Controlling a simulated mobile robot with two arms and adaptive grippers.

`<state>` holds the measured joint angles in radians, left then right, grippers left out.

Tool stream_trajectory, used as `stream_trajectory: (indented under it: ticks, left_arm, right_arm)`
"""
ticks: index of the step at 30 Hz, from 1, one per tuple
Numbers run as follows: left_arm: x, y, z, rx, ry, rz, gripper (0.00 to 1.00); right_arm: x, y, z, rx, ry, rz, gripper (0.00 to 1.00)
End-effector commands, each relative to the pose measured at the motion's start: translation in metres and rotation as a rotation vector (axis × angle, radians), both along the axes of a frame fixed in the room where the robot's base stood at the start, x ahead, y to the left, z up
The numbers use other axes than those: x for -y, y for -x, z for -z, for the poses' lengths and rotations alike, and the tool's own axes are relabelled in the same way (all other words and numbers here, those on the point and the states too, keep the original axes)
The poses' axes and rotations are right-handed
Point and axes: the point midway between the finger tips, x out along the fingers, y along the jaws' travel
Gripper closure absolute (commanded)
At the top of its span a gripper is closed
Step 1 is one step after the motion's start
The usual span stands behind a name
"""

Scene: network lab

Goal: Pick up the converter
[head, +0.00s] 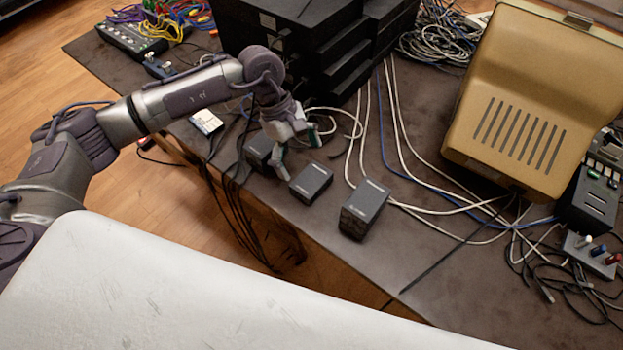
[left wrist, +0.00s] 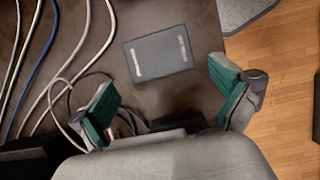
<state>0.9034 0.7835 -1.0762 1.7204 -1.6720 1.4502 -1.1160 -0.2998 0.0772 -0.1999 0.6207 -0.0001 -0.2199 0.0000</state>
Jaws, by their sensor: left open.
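Several small dark boxes stand in a row near the table's front edge, and I cannot tell which is the converter. In the head view they are a left box (head: 259,151), a middle box (head: 311,183) and a right box (head: 364,209). My left gripper (head: 297,147) is open and empty, pointing down above the left and middle boxes. In the left wrist view, a box with pale markings (left wrist: 158,54) lies beyond the open fingers (left wrist: 165,88), apart from them. Part of a dark shape shows low between the fingers. My right gripper is out of view.
Black stacked equipment (head: 330,40) stands just behind my left gripper. White and blue cables (head: 400,150) run across the table behind the boxes. A tan cased device (head: 540,100) stands at the right. Black cables hang over the front edge.

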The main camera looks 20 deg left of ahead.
Motion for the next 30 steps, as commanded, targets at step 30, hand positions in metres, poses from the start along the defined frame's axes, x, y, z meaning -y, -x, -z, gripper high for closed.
stream_trajectory:
  ticks: [30]
  left_arm:
    - [0.028, 0.008, 0.060, 0.000, 0.002, 0.000, 0.27]
  right_arm:
    - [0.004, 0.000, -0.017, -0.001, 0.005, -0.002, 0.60]
